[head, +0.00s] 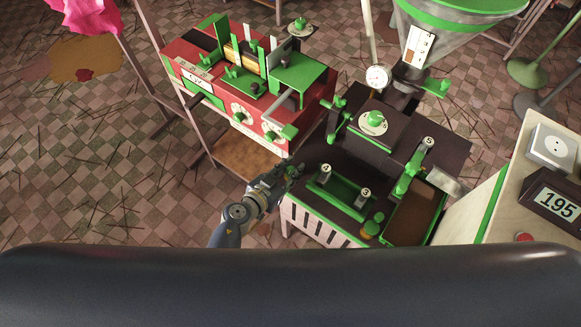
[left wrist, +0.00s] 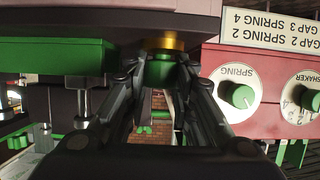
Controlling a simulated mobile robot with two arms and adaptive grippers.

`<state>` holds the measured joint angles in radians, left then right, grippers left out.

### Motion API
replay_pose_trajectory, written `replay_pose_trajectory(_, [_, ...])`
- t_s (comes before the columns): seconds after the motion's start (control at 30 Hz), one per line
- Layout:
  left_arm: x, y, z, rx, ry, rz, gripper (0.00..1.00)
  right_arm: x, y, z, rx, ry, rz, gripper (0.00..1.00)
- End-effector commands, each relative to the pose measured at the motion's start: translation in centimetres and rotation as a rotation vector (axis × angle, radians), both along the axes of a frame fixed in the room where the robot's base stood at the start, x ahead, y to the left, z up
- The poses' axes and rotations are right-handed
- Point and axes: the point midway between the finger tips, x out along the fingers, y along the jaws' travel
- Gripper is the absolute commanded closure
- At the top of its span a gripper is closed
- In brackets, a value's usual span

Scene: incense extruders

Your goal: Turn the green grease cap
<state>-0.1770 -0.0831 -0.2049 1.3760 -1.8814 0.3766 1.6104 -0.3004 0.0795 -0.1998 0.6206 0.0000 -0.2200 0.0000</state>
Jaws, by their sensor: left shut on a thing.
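The green grease cap (left wrist: 159,72) sits under a brass collar in the left wrist view, between the two fingers of my left gripper (left wrist: 155,80). The gripper is shut on the cap, with one finger on each side. In the head view my left gripper (head: 289,172) reaches the left side of the dark extruder (head: 345,160), and it hides the cap there. My right gripper is not in view.
A red machine (head: 235,100) with green parts stands just left of the extruder. Its SPRING knob (left wrist: 239,96) is close to my right-hand finger in the wrist view. A bench with a 195 display (head: 558,203) stands at right. Thin sticks litter the tiled floor.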

Motion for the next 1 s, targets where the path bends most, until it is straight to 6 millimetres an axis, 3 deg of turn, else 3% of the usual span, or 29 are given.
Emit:
replay_pose_trajectory(0.2, [0.2, 0.3, 0.3, 0.007, -0.001, -0.180, 1.00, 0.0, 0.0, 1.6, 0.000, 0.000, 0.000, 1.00])
replay_pose_trajectory(0.47, [0.3, 0.3, 0.0, 0.008, -0.002, -0.426, 1.00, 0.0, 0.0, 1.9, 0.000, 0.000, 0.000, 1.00])
replay_pose_trajectory(0.77, [0.4, 0.3, -0.4, 0.008, -0.004, -0.710, 1.00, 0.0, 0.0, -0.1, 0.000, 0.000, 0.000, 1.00])
replay_pose_trajectory(1.0, [0.4, 0.1, -0.7, 0.007, -0.005, -0.940, 1.00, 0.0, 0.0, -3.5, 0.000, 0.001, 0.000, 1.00])
